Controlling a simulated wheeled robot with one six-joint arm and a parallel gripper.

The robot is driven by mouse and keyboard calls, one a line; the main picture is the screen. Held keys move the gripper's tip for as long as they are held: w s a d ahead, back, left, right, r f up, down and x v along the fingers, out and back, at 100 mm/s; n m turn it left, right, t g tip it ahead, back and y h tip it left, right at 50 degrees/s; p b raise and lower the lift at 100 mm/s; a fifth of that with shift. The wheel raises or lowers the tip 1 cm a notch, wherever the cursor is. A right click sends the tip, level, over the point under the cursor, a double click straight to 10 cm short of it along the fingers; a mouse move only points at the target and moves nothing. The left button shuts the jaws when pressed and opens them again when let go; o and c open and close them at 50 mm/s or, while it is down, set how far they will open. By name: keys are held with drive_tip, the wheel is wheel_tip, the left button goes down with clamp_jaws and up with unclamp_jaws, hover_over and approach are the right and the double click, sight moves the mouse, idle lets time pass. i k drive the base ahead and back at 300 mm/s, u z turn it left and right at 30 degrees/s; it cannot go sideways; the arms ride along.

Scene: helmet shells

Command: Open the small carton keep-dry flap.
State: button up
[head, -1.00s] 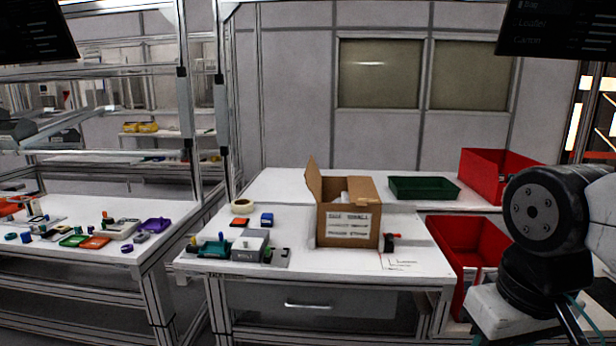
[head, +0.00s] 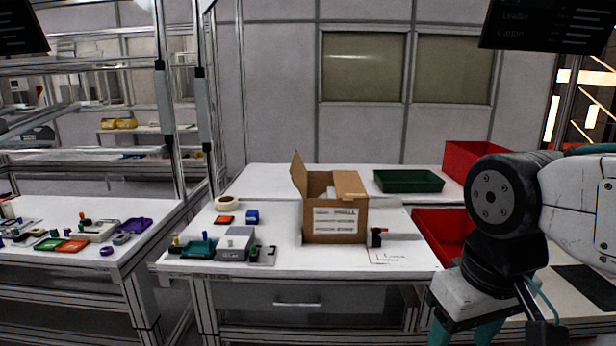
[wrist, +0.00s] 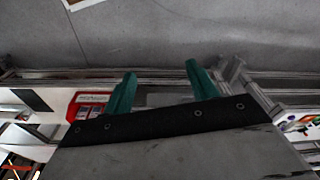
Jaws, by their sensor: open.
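A small brown carton (head: 314,228) with a printed white label stands upright on the white workbench in the head view. Its left flap (head: 299,172) stands up and leans outward. Another flap (head: 349,184) lies at the top right, and something pale shows inside the opening. My gripper (wrist: 158,85) is open in the wrist view, its two teal fingers apart with nothing between them. In the head view my arm is at the right, well away from the carton, and the teal fingers are partly cut off by the bottom edge.
A green tray (head: 409,181) sits behind and right of the carton. Red bins (head: 440,232) stand at the right. A black-and-red tool (head: 377,237) lies right of the carton; a grey box (head: 236,243) and small parts lie left. A drawer (head: 298,297) is under the bench.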

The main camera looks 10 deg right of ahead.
sight(348, 186)
drive_tip(key=u, duration=0.5)
drive_tip(key=k, duration=0.65)
drive_tip(key=u, duration=0.65)
drive_tip(key=i, duration=0.65)
drive_tip(key=z, duration=0.75)
drive_tip(key=i, duration=0.75)
drive_tip(key=z, duration=0.9)
